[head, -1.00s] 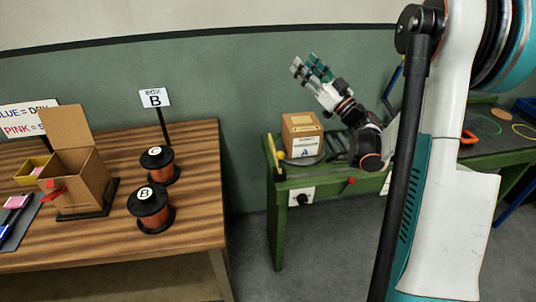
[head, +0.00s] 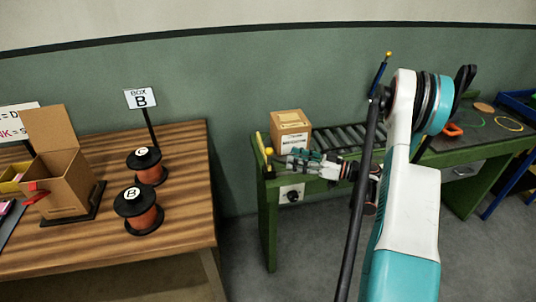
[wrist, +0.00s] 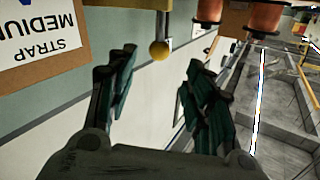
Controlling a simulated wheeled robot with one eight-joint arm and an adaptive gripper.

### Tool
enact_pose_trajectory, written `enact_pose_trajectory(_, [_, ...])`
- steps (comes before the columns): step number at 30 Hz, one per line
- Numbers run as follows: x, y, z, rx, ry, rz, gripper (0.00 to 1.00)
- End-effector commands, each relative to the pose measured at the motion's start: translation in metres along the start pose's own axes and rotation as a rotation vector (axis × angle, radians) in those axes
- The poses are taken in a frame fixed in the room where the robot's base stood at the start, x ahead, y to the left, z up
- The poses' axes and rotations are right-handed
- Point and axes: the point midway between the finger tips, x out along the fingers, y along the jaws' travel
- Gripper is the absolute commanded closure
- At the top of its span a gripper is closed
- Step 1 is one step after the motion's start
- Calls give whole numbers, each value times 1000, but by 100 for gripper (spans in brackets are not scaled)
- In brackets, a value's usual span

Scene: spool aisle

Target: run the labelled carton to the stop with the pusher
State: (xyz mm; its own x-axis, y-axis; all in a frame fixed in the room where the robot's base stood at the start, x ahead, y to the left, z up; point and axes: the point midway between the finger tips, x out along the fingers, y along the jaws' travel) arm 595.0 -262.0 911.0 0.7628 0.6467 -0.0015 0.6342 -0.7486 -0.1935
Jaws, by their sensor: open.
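The labelled carton (head: 290,124) stands at the left end of the rollers on the green bench in the head view. Its label reads upside down as "STRAP MEDIUM" in the wrist view (wrist: 45,35). The pusher (head: 264,145) is a yellow part with a knob at the bench's left end, left of the carton; its round knob also shows in the wrist view (wrist: 160,49). My gripper (head: 288,162) is in front of the carton, low near the bench edge. In the wrist view its fingers (wrist: 158,78) are spread and empty, with the knob beyond the gap. I cannot make out the stop.
Grey rollers (head: 340,137) run right of the carton, partly behind my arm. Floor shows between table and bench.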

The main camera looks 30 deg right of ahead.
Motion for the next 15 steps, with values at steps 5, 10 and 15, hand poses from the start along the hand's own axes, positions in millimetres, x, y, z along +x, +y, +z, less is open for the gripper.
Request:
enact_pose_trajectory(5, [38,-1,2,-1,0,-4,53])
enact_pose_trajectory(10, [70,0,2,-1,1,-3,53])
enact_pose_trajectory(15, [93,0,1,-1,1,-2,53])
